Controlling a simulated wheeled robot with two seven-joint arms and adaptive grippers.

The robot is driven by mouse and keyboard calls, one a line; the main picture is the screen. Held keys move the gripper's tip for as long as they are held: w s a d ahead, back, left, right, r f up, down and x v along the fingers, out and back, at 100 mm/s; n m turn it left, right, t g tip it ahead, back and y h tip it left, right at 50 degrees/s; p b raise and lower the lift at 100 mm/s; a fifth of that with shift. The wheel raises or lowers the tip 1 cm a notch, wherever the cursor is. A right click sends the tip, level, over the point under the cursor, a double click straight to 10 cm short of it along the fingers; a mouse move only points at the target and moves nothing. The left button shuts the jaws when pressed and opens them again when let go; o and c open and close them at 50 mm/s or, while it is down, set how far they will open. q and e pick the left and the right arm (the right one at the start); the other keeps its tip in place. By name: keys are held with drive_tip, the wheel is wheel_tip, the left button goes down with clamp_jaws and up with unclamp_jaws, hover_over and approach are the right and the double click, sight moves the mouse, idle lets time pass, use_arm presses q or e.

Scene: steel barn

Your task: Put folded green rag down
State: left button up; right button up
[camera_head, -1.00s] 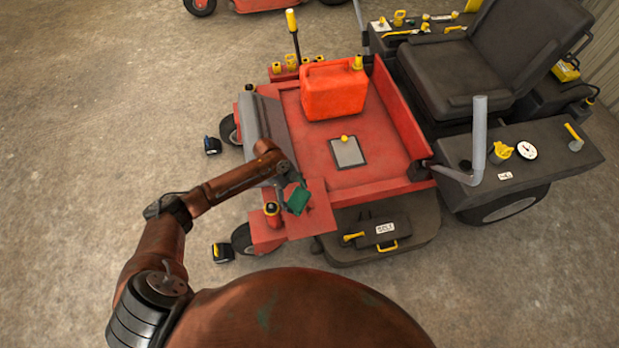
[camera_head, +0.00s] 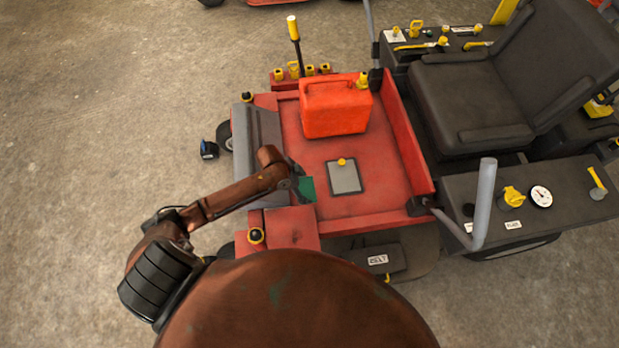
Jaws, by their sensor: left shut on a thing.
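The folded green rag (camera_head: 307,189) is a small green patch at the end of my left arm, over the front left part of the red mower deck (camera_head: 292,138). My left gripper (camera_head: 296,184) is shut on it; the fingers are mostly hidden behind the wrist. I cannot tell whether the rag touches the deck. My right gripper is not in view.
A red fuel can (camera_head: 335,108) stands on the deck behind the rag. A grey pedal plate (camera_head: 344,177) with a yellow knob lies to its right. The black seat (camera_head: 480,100) and a grey lever (camera_head: 484,200) rise at the right. Bare deck lies between.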

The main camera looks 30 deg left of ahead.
use_arm(q)
drive_tip(key=w+f+b, duration=0.1)
drive_tip(key=w+f, duration=0.1)
drive_tip(key=w+a+f+b, duration=0.1)
drive_tip(key=w+f, duration=0.1)
drive_tip(key=w+a+f+b, duration=0.1)
drive_tip(key=w+f, duration=0.1)
drive_tip(key=shift+w, duration=0.25)
drive_tip(key=shift+w+a+f+b, duration=0.1)
drive_tip(key=shift+w+f+b, duration=0.35)
drive_tip(key=shift+w+f, duration=0.15)
drive_tip(key=shift+w+a+f, duration=0.1)
drive_tip(key=shift+w+f, duration=0.05)
wheel_tip(320, 180, down, 3)
drive_tip(key=shift+r+b, duration=0.15)
drive_tip(key=shift+b, duration=0.7)
drive_tip(key=shift+a+f, duration=0.1)
drive_tip(key=shift+f, duration=0.1)
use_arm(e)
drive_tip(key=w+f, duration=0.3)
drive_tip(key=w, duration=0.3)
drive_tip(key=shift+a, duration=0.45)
use_arm(q)
drive_tip(key=shift+f, duration=0.1)
drive_tip(key=o, duration=1)
